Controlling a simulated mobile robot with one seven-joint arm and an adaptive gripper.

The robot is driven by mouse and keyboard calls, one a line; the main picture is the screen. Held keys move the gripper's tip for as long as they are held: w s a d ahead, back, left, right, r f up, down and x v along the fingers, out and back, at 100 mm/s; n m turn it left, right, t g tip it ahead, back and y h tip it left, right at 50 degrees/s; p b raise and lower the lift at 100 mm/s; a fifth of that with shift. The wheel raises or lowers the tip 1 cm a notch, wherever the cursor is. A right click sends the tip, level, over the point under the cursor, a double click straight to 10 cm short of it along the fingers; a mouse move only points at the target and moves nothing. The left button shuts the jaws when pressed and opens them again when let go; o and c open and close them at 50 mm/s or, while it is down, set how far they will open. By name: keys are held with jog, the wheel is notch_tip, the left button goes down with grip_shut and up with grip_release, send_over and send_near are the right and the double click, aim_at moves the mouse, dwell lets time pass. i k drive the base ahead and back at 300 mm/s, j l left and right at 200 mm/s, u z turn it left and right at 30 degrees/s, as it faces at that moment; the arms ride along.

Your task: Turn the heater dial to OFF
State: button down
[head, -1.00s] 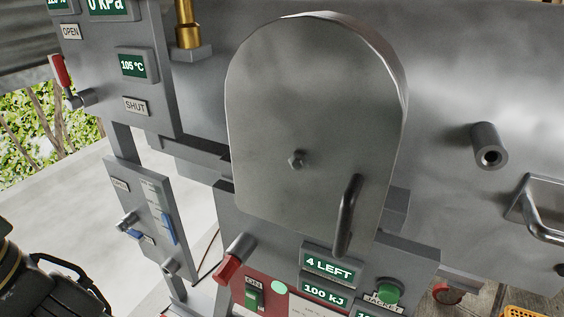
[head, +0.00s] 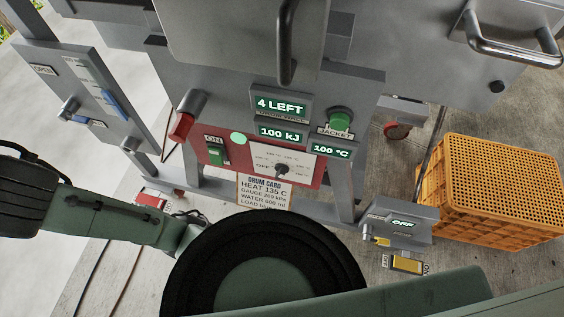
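The heater dial (head: 282,170) is a small dark knob on a white scale plate (head: 298,157), set in the red panel (head: 232,176) below the machine. The plate has temperature marks around the knob and the word OFF at its left. The knob's exact pointing direction is too small to tell. A green display above the dial reads 100 kJ, and another beside it reads 100 °C. My gripper is not in view; only green and black parts of my own body show at the left and bottom, apart from the dial.
A red lever (head: 182,126) and an ON switch (head: 215,152) sit left of the dial. A green jacket button (head: 340,119) is at its upper right. A drum card (head: 264,192) hangs below. An OFF display box (head: 400,222) and an orange crate (head: 490,195) stand right.

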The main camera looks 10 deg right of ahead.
aim_at(282, 169)
jog(key=k+z, duration=0.15)
jog(key=k, duration=0.9)
